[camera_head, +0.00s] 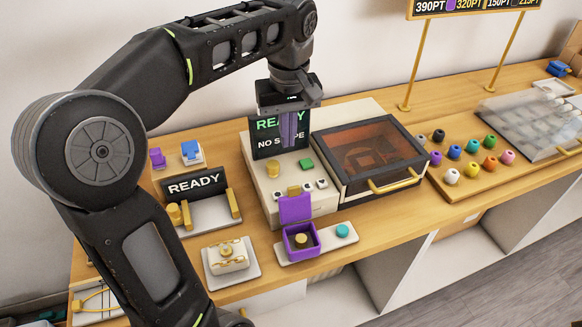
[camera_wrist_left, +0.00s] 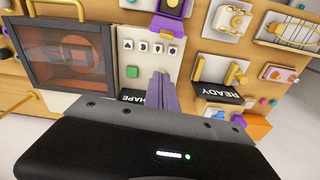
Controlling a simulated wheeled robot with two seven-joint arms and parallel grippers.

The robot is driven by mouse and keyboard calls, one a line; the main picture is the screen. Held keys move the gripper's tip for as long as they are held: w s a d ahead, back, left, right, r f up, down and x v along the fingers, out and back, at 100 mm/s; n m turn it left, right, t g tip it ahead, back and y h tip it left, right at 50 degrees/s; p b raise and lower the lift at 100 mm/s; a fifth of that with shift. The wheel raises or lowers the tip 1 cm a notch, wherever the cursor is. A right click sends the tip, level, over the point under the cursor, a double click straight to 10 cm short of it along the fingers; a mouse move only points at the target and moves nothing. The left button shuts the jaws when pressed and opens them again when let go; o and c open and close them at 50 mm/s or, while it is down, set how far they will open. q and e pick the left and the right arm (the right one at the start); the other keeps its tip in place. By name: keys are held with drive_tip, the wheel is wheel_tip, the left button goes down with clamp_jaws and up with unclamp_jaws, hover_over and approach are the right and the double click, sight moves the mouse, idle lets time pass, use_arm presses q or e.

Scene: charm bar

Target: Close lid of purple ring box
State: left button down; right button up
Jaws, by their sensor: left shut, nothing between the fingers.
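The purple ring box (camera_head: 301,250) sits on a small white tray (camera_head: 320,248) at the counter's front edge. Its lid (camera_head: 296,209) stands open, roughly upright, at the back of the box, and a gold round piece (camera_head: 301,239) shows inside. In the left wrist view the purple lid (camera_wrist_left: 165,30) is near the top edge, and the box is partly cut off. My left gripper (camera_head: 289,143) points down, shut and empty, above and behind the lid, in front of the machine's screen. In the left wrist view its purple-grey fingers (camera_wrist_left: 162,78) are together. My right gripper is not in view.
The white machine (camera_head: 262,190) with buttons stands behind the box, joined to a glass-topped black unit (camera_head: 372,152). A teal round piece (camera_head: 342,231) shares the box's tray. Several coloured beads lie right.

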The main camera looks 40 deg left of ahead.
sight(295, 205)
use_arm(q)
drive_tip(key=f+b, duration=0.1)
drive_tip(key=f, duration=0.2)
drive_tip(key=f+b, duration=0.1)
drive_tip(key=f, duration=0.2)
drive_tip(key=f+b, duration=0.1)
drive_tip(key=f, duration=0.2)
drive_tip(key=shift+w+a, duration=0.25)
drive_tip(key=shift+a, duration=0.05)
drive_tip(key=s+d, duration=0.1)
drive_tip(key=s+d+p, duration=0.1)
drive_tip(key=shift+s+d, duration=0.1)
drive_tip(key=shift+d, duration=0.35)
drive_tip(key=shift+s, duration=0.1)
